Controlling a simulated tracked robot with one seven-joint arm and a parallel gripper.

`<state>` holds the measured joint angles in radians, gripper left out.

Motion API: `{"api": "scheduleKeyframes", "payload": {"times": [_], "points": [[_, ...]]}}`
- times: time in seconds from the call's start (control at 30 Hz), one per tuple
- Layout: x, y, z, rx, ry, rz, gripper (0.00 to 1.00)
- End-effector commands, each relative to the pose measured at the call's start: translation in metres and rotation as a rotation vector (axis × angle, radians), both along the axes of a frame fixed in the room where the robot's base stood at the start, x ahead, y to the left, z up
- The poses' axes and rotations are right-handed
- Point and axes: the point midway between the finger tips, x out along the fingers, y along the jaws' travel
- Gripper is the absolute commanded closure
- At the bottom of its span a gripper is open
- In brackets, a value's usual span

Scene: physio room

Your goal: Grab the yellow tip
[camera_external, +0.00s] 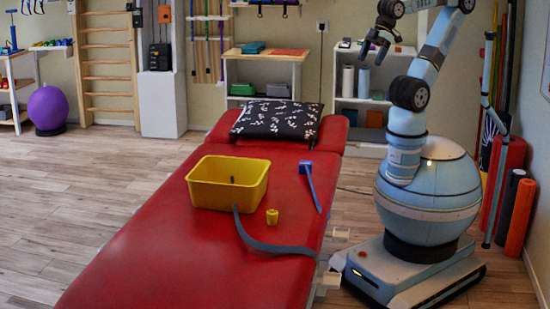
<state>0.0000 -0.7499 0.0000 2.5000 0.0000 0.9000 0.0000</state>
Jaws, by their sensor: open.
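A small yellow tip (272,217) stands on the red treatment table (170,262), just right of and in front of the yellow bin. My gripper (374,52) is raised high at the upper right, well above and away from the yellow tip. It is open and appears empty, though it is small in this view. My arm is folded up over its round blue base, at the right of the table.
A yellow bin (205,192) holding a dark item, a grey strap (262,245), a blue tool (310,186) and a black patterned pillow (277,122) are on the table. Foam rollers (519,218) stand at the right wall. The table's front left is clear.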

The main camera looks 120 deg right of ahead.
Motion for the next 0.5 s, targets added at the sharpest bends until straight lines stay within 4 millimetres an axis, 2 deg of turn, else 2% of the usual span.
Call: {"api": "scheduleKeyframes", "payload": {"times": [0.03, 0.2, 0.5], "points": [[0.0000, 0.0000, 0.0000, 0.000, 0.000, 0.000, 0.15], [0.0000, 0.0000, 0.0000, 0.000, 0.000, 0.000, 0.32], [0.0035, 0.0000, 0.0004, -0.002, -0.002, 0.001, 0.32]]}}
